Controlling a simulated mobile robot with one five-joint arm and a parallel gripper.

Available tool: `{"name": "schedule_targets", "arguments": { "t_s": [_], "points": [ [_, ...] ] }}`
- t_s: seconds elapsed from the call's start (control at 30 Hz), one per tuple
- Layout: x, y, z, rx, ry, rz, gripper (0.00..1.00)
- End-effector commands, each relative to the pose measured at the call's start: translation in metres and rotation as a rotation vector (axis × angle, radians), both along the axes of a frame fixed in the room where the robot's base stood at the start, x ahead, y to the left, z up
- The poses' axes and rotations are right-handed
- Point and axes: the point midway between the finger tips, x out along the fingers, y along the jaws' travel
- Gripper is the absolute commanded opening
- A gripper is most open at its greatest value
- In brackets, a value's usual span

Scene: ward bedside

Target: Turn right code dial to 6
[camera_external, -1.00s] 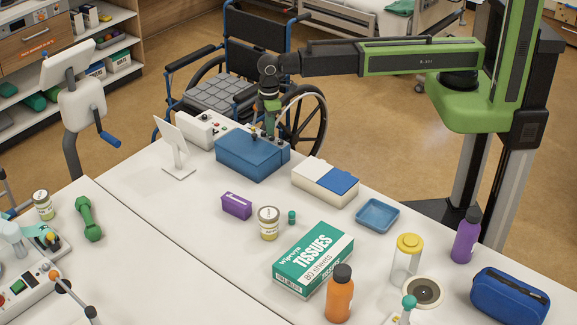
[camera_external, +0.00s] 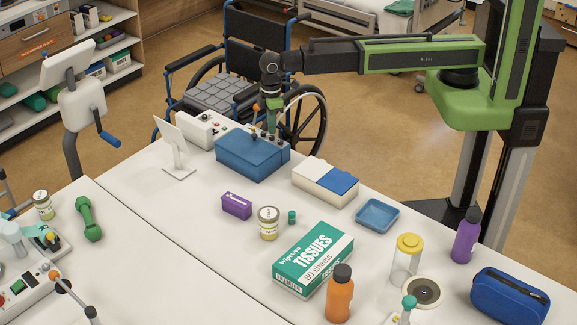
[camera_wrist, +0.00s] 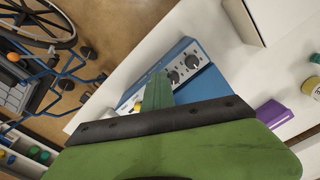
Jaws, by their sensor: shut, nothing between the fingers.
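A blue box (camera_external: 250,160) stands at the back of the white table. Its pale control panel shows in the wrist view (camera_wrist: 188,48), with two dark round dials, one (camera_wrist: 173,76) nearer my fingers and one (camera_wrist: 192,61) farther off. A yellow knob (camera_wrist: 138,106) sits on the same panel, on the other side of my fingers. The dial numbers are too small to read. My gripper (camera_external: 272,132) is shut and empty, pointing down at the panel side of the box. Its green fingers (camera_wrist: 158,92) hide part of the panel; I cannot tell whether they touch it.
A white device with buttons (camera_external: 207,130) stands left of the box, behind a white stand (camera_external: 178,150). A white-and-blue container (camera_external: 325,182) lies to the right, near a blue tray (camera_external: 377,215). A wheelchair (camera_external: 245,70) is behind the table.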

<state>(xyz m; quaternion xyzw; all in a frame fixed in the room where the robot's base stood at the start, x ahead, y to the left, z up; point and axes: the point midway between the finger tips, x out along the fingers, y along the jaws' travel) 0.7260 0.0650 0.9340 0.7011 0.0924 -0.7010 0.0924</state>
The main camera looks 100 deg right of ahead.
Motion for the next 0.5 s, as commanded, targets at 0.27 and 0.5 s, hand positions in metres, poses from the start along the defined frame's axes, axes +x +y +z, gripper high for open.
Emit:
{"name": "schedule_targets", "arguments": {
  "t_s": [0.27,0.5],
  "points": [
    [0.000,0.000,0.047,0.000,0.000,0.000,0.00],
    [0.000,0.000,0.050,0.000,0.000,0.000,0.00]
  ]
}}
